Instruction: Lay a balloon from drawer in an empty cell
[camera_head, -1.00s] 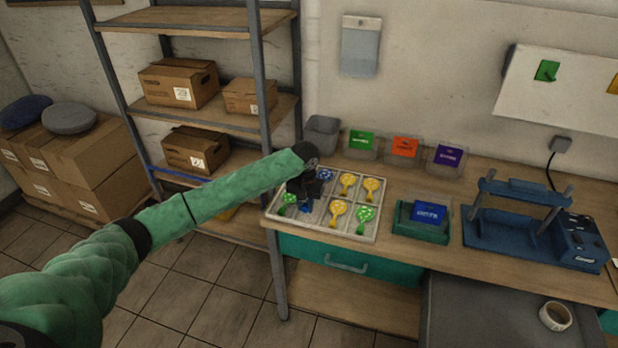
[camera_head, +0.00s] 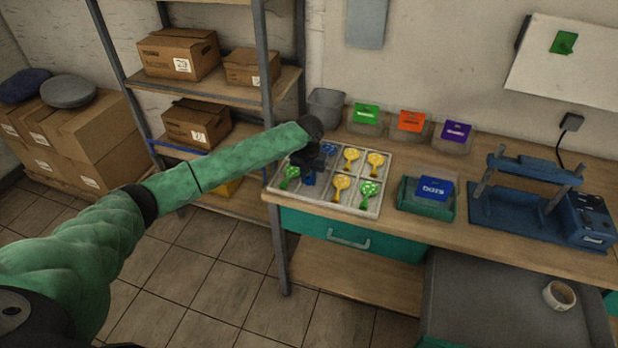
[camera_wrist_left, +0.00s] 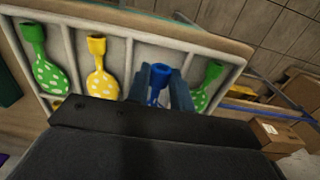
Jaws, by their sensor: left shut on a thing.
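A pale divided tray (camera_head: 330,205) on the workbench holds green, yellow and blue balloons in its cells. My left gripper (camera_head: 309,172) reaches down over the front row of the tray. It is shut on a blue balloon (camera_wrist_left: 158,82) in the cell between a green dotted balloon (camera_wrist_left: 209,84) and a yellow dotted balloon (camera_wrist_left: 99,72). The balloon's neck shows between the fingers in the left wrist view; its lower part is hidden, so I cannot tell whether it touches the cell floor. The teal drawer (camera_head: 350,235) under the bench looks shut. My right gripper is not in view.
A teal box with a blue dots packet (camera_head: 434,190) stands right of the tray. A blue press (camera_head: 530,205) is further right. Clear bins with coloured cards and a grey bin (camera_head: 326,108) line the back.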

